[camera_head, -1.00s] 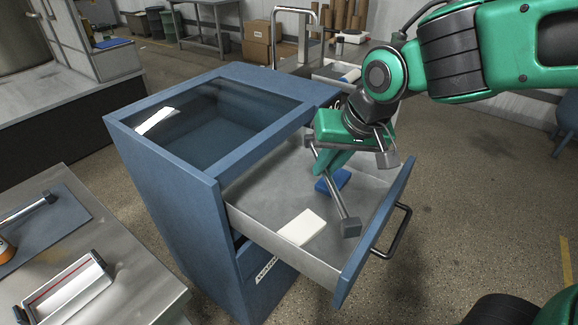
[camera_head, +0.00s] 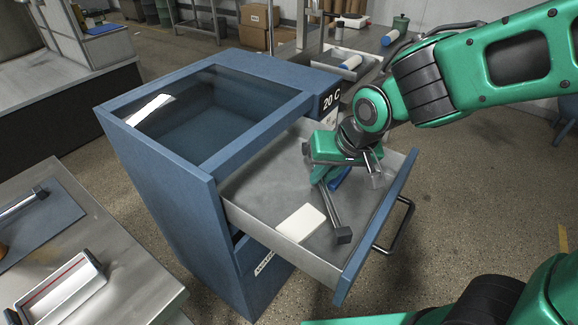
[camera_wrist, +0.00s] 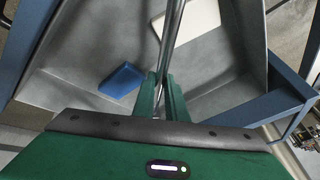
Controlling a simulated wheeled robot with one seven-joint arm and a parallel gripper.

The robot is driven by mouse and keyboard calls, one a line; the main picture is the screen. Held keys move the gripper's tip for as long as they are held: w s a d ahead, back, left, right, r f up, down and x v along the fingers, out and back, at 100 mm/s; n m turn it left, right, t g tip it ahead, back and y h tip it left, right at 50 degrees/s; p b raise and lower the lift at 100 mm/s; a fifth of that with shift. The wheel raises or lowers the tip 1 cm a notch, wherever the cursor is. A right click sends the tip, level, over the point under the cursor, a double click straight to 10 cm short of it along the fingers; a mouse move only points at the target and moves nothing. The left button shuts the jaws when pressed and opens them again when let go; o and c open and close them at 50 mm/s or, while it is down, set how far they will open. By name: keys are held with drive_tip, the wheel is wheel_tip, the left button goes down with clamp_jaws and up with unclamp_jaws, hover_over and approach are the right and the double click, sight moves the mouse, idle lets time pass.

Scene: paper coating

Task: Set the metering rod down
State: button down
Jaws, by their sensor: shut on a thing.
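The metering rod (camera_head: 331,208) is a thin grey metal bar with a dark square block at its near end. My gripper (camera_head: 321,181) is shut on it, inside the open drawer (camera_head: 259,191) of the blue cabinet. In the wrist view the rod (camera_wrist: 173,38) runs upward from between the green fingers (camera_wrist: 161,92). The rod lies low over the drawer floor, between a white block (camera_head: 301,223) and the drawer front. I cannot tell whether it touches the floor. Its far end is hidden behind my gripper.
A blue block (camera_wrist: 122,80) lies in the drawer beside the rod. The blue cabinet (camera_head: 160,190) has a glass top. At left, a steel bench (camera_head: 120,262) bears a mat with another rod (camera_head: 22,203) and a tray (camera_head: 62,292). The drawer's left floor is clear.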

wheel_tip(320, 180, down, 7)
drive_tip(key=shift+r, duration=0.2)
drive_tip(key=w+a, duration=0.2)
drive_tip(key=w, duration=0.1)
drive_tip(key=w+a, duration=0.1)
drive_tip(key=w, duration=0.2)
drive_tip(key=w+a, duration=0.2)
drive_tip(key=w, duration=0.1)
drive_tip(key=shift+a+r, duration=0.2)
drive_tip(key=shift+a, duration=0.1)
drive_tip(key=shift+w+a+f, duration=0.2)
drive_tip(key=shift+w+a, duration=0.1)
drive_tip(key=shift+w, duration=0.25)
drive_tip(key=shift+w+a+f, duration=0.2)
drive_tip(key=shift+w+a, duration=0.1)
drive_tip(key=shift+w, duration=0.2)
drive_tip(key=shift+f, duration=0.1)
drive_tip(key=c, duration=2.2)
unclamp_jaws()
drive_tip(key=shift+f, duration=0.1)
drive_tip(key=o, duration=0.4)
drive_tip(key=shift+o, duration=0.2)
drive_tip(key=shift+s, duration=0.1)
